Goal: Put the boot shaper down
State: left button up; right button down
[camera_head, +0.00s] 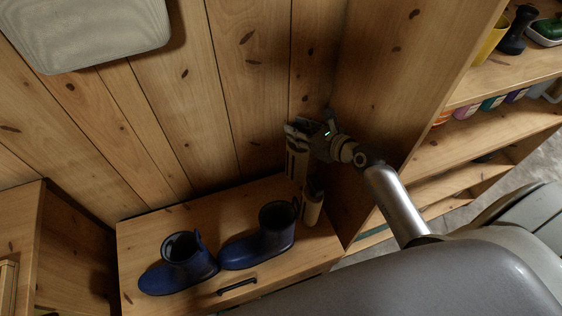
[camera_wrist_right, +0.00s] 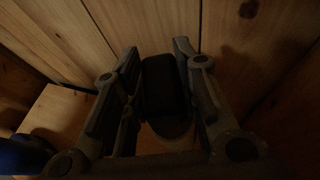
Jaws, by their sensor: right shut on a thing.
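The boot shaper (camera_head: 313,209) shows as a tan, rounded upright piece below my right gripper (camera_head: 301,172), at the right end of the bench top. In the right wrist view the boot shaper (camera_wrist_right: 166,88) has a dark block between the fingers of my right gripper (camera_wrist_right: 160,95), with a paler rounded part below it. The gripper is shut on it and points down. Its lower end is over or on the bench; I cannot tell if it touches. My left gripper is out of view.
Two blue boots (camera_head: 181,264) and (camera_head: 262,238) stand on the wooden bench (camera_head: 285,268), left of the shaper. A plank wall (camera_head: 215,90) is behind and a wooden side panel (camera_head: 385,80) is close on the right. Shelves (camera_head: 455,150) with small items lie further right.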

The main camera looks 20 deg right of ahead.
aim_at(299, 149)
notch_tip(299, 149, down, 4)
jog(key=shift+d+r+b, duration=0.15)
jog(key=shift+b, duration=0.2)
notch_tip(299, 149, down, 4)
jog(key=shift+f+b, duration=0.25)
jog(key=shift+b, duration=0.55)
jog(key=shift+f, duration=0.1)
